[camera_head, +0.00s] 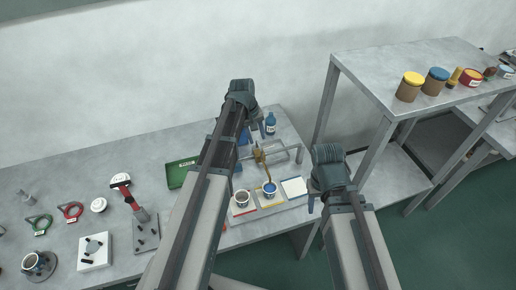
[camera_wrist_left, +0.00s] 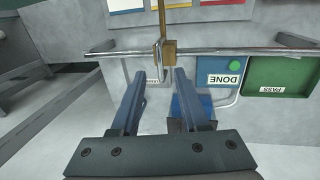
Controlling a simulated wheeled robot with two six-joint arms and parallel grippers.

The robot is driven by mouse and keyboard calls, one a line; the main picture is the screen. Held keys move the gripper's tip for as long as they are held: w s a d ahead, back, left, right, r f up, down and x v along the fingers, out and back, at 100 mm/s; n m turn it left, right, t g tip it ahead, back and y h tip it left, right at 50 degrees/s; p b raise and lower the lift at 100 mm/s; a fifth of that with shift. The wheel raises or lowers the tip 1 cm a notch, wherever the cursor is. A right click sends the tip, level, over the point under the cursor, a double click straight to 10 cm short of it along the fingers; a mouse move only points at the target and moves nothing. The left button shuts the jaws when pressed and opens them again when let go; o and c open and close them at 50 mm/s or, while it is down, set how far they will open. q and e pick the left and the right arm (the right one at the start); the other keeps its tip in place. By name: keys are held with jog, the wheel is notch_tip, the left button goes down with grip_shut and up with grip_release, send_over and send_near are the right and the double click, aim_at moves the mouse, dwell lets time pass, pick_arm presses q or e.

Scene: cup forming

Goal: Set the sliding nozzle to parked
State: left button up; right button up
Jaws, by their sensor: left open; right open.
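The sliding nozzle is a brass block (camera_head: 259,155) on a metal rail (camera_head: 284,153), with a thin spout reaching down toward the cups. In the left wrist view the brass block (camera_wrist_left: 169,50) sits on the rail (camera_wrist_left: 230,50), with a small metal loop handle (camera_wrist_left: 157,60) beside it. My left gripper (camera_wrist_left: 160,73) is open, its two blue fingers pointing at the handle with a gap between them; I cannot tell whether they touch it. In the head view my left wrist hides most of that gripper. My right gripper (camera_head: 311,203) is at the table's right edge, empty.
A blue bottle (camera_head: 270,124) stands behind. A green tray (camera_head: 181,172) lies left; a DONE sign (camera_wrist_left: 224,78) shows.

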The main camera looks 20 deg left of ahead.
aim_at(259, 145)
pick_arm(q)
jog(key=f, duration=0.1)
jog(key=f+b, duration=0.2)
jog(key=shift+w+d+f, duration=0.2)
jog(key=shift+d, duration=0.05)
pick_arm(e)
notch_tip(259, 145, down, 3)
jog(key=shift+f, duration=0.2)
pick_arm(q)
grip_shut()
dwell(0.9)
